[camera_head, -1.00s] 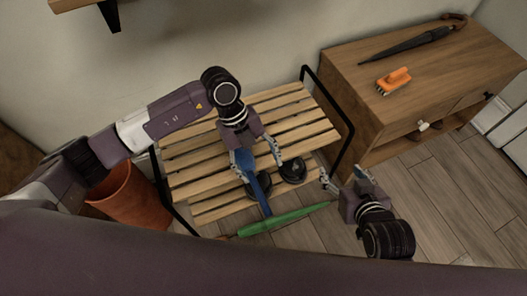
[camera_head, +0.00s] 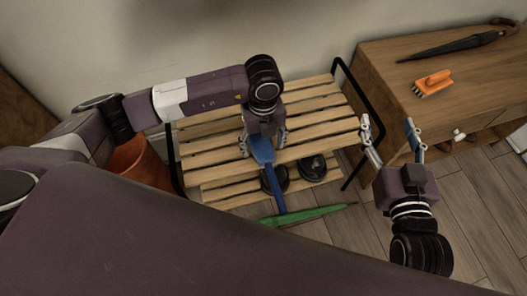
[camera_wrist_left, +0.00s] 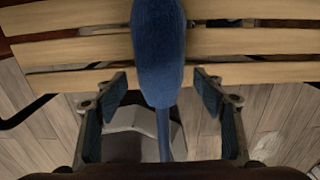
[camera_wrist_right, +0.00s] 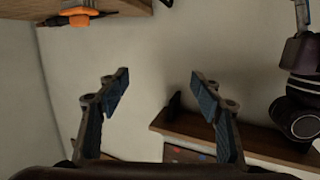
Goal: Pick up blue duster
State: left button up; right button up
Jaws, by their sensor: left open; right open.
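The blue duster (camera_head: 263,152) lies on the slatted wooden bench (camera_head: 205,157), its handle reaching past the front edge towards me. My left gripper (camera_head: 263,150) is open above the bench, at the duster's wide end. In the left wrist view the duster (camera_wrist_left: 158,55) runs between the two spread fingers (camera_wrist_left: 165,110), with a gap on both sides. My right gripper (camera_head: 393,150) is open and empty to the right of the bench. In the right wrist view its fingers (camera_wrist_right: 160,92) are spread with nothing between them.
A green closed umbrella (camera_head: 308,214) lies by the bench's front. Dark round objects (camera_head: 312,168) sit on the lower shelf. An orange bin (camera_head: 143,165) stands left. A wooden cabinet (camera_head: 400,70) at right holds an orange brush (camera_head: 433,83) and a dark umbrella (camera_head: 450,46).

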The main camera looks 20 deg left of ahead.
pick_arm(q)
notch_tip(320, 180, down, 3)
jog(key=shift+r+b, duration=0.15)
jog(key=shift+b, duration=0.2)
jog(key=c, duration=1.4)
pick_arm(e)
jog(key=r, duration=0.1)
jog(key=r+t, duration=0.1)
jog(key=r, duration=0.1)
jog(key=r+t+y, duration=0.1)
jog(key=r, duration=0.1)
jog(key=shift+w+a, duration=0.25)
jog(key=shift+a, duration=0.15)
pick_arm(q)
jog(key=shift+r, duration=0.1)
